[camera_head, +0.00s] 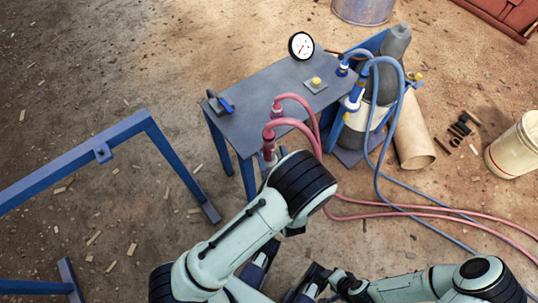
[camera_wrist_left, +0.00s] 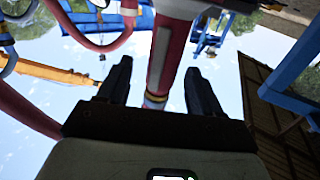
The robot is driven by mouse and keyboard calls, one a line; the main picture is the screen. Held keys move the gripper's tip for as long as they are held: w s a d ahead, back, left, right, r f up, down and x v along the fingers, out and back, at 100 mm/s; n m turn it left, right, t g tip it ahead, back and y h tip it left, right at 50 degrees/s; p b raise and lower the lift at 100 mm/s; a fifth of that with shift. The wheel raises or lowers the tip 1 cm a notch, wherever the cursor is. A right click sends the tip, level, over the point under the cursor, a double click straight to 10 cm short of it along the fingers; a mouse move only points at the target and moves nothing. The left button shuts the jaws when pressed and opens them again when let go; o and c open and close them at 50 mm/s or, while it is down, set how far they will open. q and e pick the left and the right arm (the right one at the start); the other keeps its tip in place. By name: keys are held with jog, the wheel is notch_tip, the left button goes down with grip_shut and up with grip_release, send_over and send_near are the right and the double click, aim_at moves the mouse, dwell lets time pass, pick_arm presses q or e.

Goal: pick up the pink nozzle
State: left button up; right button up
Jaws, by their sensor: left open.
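In the left wrist view a pink nozzle (camera_wrist_left: 171,45) runs between the two dark fingers of my left gripper (camera_wrist_left: 158,68). The fingers are open, with a gap on each side of the nozzle. It has a pale stripe and a brass-coloured ring near the palm. In the head view two pink nozzles with pink hoses stand at the table's near right edge, a nearer one (camera_head: 268,136) and one behind it (camera_head: 277,107). My left forearm hides most of the left gripper and the nearer nozzle's lower part there.
The grey table (camera_head: 250,120) carries a round gauge (camera_head: 301,46), a yellow button (camera_head: 316,82) and a blue clamp (camera_head: 225,104). A dark gas cylinder (camera_head: 396,43) with blue hoses stands behind. A blue frame (camera_head: 75,165) is at left, a white bucket (camera_head: 516,145) at right.

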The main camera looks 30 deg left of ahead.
pick_arm(q)
jog(key=x, duration=0.5)
jog(key=shift+s+a+r, duration=0.1)
jog(key=shift+a+r, duration=0.05)
jog(key=shift+r, duration=0.1)
grip_shut()
pick_arm(e)
jog(key=shift+w+d+f, duration=0.2)
jog(key=shift+w+f, duration=0.15)
jog(key=shift+w, duration=0.05)
pick_arm(q)
jog(key=shift+r, duration=0.1)
